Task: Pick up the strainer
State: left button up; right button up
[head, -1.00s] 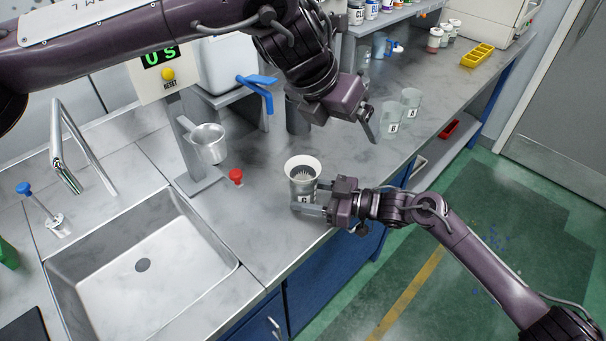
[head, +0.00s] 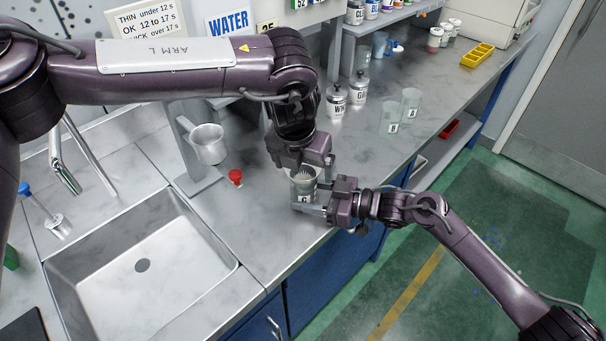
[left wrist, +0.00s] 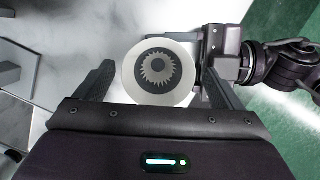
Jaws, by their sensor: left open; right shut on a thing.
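The strainer (left wrist: 158,72) is a pale round cone with a dark gear-shaped centre in the left wrist view. It sits in the mouth of a grey cup (head: 303,196) with a letter label, near the counter's front edge. My left gripper (head: 304,164) is open above the cup and hides part of the strainer in the head view. In the left wrist view its fingers stand on either side of the strainer, with nothing held. My right gripper (head: 318,208) is shut on the grey cup from the right side.
A metal cup (head: 208,145) hangs on a stand to the left, with a red stopper (head: 236,177) beside it. The sink (head: 140,265) lies front left. Cups (head: 390,122) and labelled bottles (head: 337,100) stand behind to the right. Counter between sink and cup is clear.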

aim_at(304, 172)
pick_arm(q)
jog(key=shift+x, duration=1.55)
jog(key=shift+w+r, duration=0.1)
jog(key=c, duration=1)
jog(key=shift+c, duration=0.3)
pick_arm(e)
jog(key=o, duration=0.8)
pick_arm(q)
notch_tip(304, 172, up, 10)
pick_arm(e)
jog(key=shift+o, duration=0.2)
jog(key=shift+d, duration=0.15)
jog(key=v, duration=1.1)
jog(key=shift+d, duration=0.4)
